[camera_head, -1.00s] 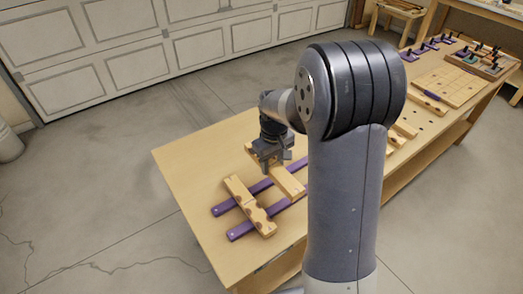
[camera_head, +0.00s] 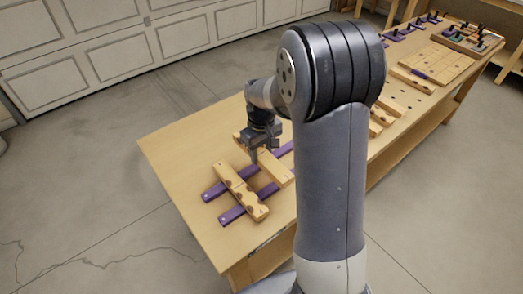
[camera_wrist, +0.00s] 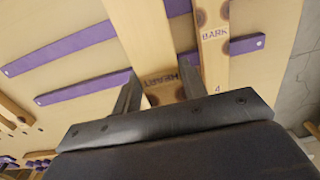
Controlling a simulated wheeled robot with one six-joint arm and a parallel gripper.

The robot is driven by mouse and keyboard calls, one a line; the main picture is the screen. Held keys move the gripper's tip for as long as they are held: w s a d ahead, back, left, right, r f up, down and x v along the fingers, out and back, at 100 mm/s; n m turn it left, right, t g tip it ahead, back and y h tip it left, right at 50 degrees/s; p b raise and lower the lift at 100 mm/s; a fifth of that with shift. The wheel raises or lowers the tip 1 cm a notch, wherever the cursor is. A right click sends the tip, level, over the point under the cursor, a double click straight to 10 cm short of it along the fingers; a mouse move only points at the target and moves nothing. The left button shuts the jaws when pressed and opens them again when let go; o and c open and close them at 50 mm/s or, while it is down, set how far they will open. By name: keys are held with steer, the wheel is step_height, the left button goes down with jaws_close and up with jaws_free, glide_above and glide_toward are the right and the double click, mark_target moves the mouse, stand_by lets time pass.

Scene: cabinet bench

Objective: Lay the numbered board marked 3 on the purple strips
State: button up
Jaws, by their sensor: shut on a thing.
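My gripper (camera_head: 256,153) is shut on a wooden board (camera_head: 275,168). In the wrist view the board (camera_wrist: 150,40) lies between the two fingers and shows the word HEART; no number can be read on it. This board crosses over the purple strips (camera_head: 231,215); I cannot tell whether it touches them. A second board (camera_head: 240,190) lies across the same strips, to the left of the held one. In the wrist view this second board (camera_wrist: 213,60) shows BARK and a 4. The strips also show in the wrist view (camera_wrist: 70,45).
The wooden bench (camera_head: 180,150) has bare room left of the strips. More boards (camera_head: 380,118) lie farther along it, right of my arm. A grid board (camera_head: 438,62) and a tray of dark-knobbed pieces (camera_head: 468,38) stand at its far end.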

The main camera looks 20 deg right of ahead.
steer(key=shift+f+b, duration=2.25)
steer(key=shift+f, duration=1.15)
steer(key=shift+f+b, duration=0.4)
steer(key=shift+f, duration=0.2)
steer(key=shift+f, duration=0.3)
steer(key=shift+f+b, duration=0.2)
steer(key=shift+b, duration=0.15)
steer(key=o, duration=1.2)
steer(key=shift+c, duration=0.2)
steer(key=shift+r, duration=0.15)
steer(key=shift+r+p, duration=3)
steer(key=shift+r, duration=0.9)
